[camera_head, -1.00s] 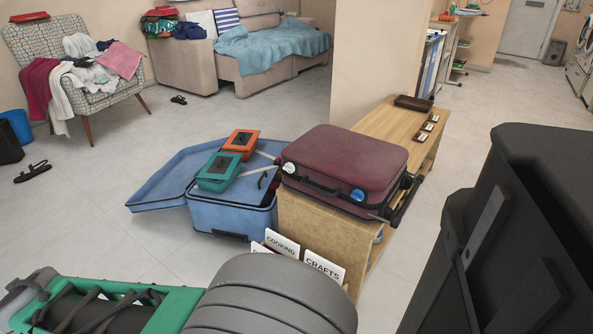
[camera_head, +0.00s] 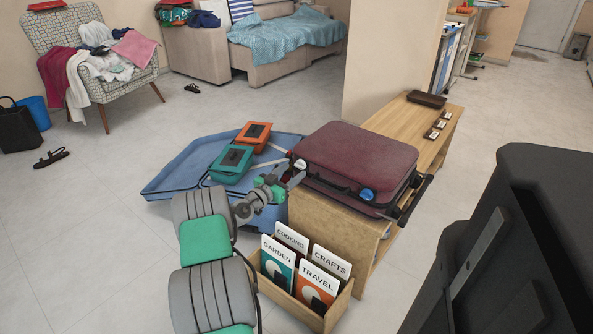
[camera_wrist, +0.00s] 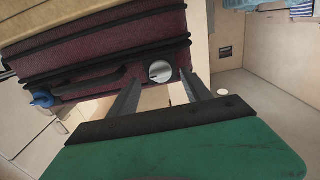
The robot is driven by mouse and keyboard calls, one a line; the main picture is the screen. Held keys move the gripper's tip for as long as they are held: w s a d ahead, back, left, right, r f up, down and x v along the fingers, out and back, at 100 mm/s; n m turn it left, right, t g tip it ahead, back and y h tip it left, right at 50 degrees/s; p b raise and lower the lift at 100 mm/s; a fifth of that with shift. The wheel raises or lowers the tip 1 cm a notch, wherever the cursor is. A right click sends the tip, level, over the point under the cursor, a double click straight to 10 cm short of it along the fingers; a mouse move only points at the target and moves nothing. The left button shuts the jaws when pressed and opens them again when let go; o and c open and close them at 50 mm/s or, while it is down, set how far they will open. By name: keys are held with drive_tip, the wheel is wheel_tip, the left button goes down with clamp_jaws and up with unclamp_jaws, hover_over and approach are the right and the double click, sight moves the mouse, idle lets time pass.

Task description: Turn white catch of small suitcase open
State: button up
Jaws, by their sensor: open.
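The small suitcase (camera_head: 357,157) is maroon and closed, lying on the wooden bench. Its front side bears two round catches. The white catch (camera_wrist: 160,71) is near the left corner in the head view, mostly hidden there by my gripper. The blue catch (camera_head: 367,195) is further right; it also shows at the left of the wrist view (camera_wrist: 42,99). My gripper (camera_head: 289,175) is at the suitcase's left front corner. In the wrist view its two fingers (camera_wrist: 160,88) are apart and empty, with the white catch seen between their tips. I cannot tell whether they touch it.
The wooden bench (camera_head: 437,130) carries a dark tray (camera_head: 427,99) and small labelled items. An open blue suitcase (camera_head: 180,178) with a teal case (camera_head: 231,163) and orange case (camera_head: 253,137) lies left. A file box (camera_head: 330,318) stands below my arm.

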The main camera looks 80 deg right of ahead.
sight(298, 167)
drive_tip(key=x, duration=0.3)
drive_tip(key=shift+d, duration=0.1)
drive_tip(key=shift+c, duration=0.4)
clamp_jaws()
